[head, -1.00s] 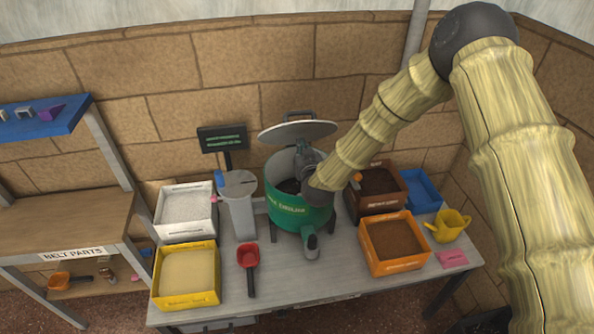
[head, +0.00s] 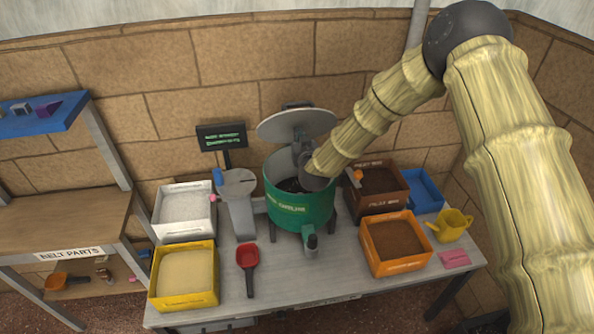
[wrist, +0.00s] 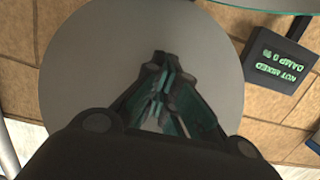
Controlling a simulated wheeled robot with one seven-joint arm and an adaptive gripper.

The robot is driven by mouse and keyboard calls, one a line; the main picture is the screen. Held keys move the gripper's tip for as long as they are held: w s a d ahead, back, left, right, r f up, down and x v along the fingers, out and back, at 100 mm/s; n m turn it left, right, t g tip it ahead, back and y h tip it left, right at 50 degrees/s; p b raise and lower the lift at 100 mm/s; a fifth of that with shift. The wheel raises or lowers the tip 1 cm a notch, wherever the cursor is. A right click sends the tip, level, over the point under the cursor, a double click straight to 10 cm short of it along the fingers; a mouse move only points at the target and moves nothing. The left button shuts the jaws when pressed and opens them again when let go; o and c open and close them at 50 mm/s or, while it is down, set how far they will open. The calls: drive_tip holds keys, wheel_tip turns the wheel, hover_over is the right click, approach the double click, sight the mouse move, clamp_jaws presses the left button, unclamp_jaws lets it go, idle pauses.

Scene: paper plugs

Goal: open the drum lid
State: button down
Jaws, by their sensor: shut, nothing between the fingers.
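The green drum (head: 300,208) stands on the grey bench with its mouth uncovered. Its round grey lid (head: 278,127) is raised at the back, tilted up above the rim. In the wrist view the lid (wrist: 75,70) is a broad grey disc behind my fingers. My gripper (head: 298,140) is over the drum mouth, in front of the lid's underside. In the wrist view my gripper (wrist: 160,62) has its fingers together with nothing between them. I cannot tell whether the fingertips touch the lid. My wrist hides part of the drum's opening.
A display (head: 222,138) stands behind the drum. A white tray (head: 184,212), yellow tray (head: 184,302) and red scoop (head: 248,260) are left. A brown box (head: 378,190), orange tray (head: 394,265), blue tray (head: 424,190) and yellow watering can (head: 452,224) are right.

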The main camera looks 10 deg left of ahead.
drive_tip(key=shift+r+b+x, duration=0.2)
drive_tip(key=shift+b+x, duration=0.4)
drive_tip(key=shift+x, duration=0.6)
drive_tip(key=shift+r+b+x, duration=0.15)
drive_tip(key=shift+b+x, duration=0.4)
drive_tip(key=shift+x, duration=0.6)
drive_tip(key=shift+r+b+x, duration=0.2)
drive_tip(key=shift+b+x, duration=0.4)
drive_tip(key=shift+x, duration=0.6)
drive_tip(key=shift+f+p+v, duration=0.15)
drive_tip(key=shift+f+v, duration=0.1)
drive_tip(key=shift+v, duration=1.2)
drive_tip(key=shift+f+p+v, duration=0.15)
drive_tip(key=shift+f+v, duration=0.05)
drive_tip(key=shift+v, duration=1.25)
drive_tip(key=shift+s, duration=0.1)
drive_tip(key=v, duration=1.2)
